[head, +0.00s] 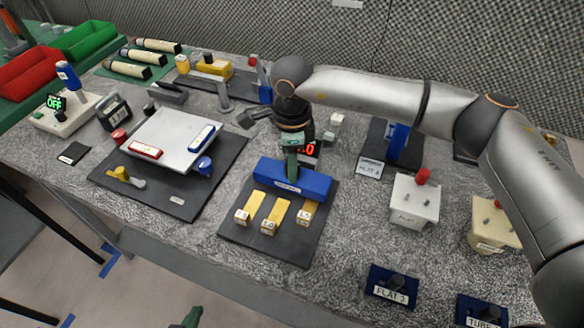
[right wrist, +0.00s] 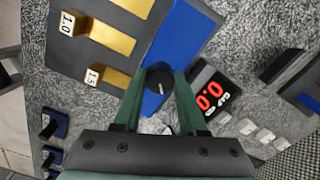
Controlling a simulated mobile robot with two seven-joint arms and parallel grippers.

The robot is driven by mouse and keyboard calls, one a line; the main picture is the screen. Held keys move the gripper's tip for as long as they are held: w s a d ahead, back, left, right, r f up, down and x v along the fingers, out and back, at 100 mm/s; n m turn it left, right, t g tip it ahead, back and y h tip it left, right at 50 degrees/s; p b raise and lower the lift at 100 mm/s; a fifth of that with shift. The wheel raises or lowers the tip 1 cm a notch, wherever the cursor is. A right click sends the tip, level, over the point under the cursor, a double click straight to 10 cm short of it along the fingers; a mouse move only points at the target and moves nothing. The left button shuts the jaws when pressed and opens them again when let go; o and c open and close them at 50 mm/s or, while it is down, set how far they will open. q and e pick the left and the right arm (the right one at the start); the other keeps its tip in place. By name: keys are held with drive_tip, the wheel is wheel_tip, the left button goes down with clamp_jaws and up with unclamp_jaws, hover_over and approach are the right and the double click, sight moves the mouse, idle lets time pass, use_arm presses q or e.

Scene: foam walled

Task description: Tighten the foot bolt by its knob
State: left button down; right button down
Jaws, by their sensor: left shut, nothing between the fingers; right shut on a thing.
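A round dark knob (right wrist: 160,80) with a pale line on its top sits on a blue block (right wrist: 181,49) in the right wrist view. The blue block (head: 314,186) lies across a dark mat in the head view, where my gripper hides the knob. My right gripper (head: 292,174) points down over the block. In the wrist view its green fingers (right wrist: 159,88) are shut on the knob, one at each side. My left gripper (head: 192,317) shows only as a green tip at the bottom edge, shut and empty, away from the bench.
A red-digit display (right wrist: 210,96) reading 0.0 stands close beside the knob. Several yellow strips with number tags (head: 268,227) lie in front of the block. A white plate (head: 172,135) with coloured handles is to the left. A white box (head: 414,203) is to the right.

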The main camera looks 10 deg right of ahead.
drive_tip(key=m+b, duration=0.2)
drive_tip(key=m, duration=0.4)
drive_tip(key=shift+m+b, duration=0.3)
drive_tip(key=shift+b, duration=0.1)
drive_tip(key=m+b, duration=0.1)
drive_tip(key=m, duration=0.1)
drive_tip(key=shift+m, duration=0.3)
drive_tip(key=m, duration=0.2)
drive_tip(key=shift+m+b, duration=0.4)
drive_tip(key=m+b, duration=0.1)
drive_tip(key=m, duration=0.3)
drive_tip(key=shift+m, duration=0.3)
drive_tip(key=m+b, duration=0.1)
drive_tip(key=m, duration=0.3)
drive_tip(key=shift+m, duration=2.5)
drive_tip(key=shift+r, duration=0.1)
drive_tip(key=shift+c, duration=2.3)
unclamp_jaws()
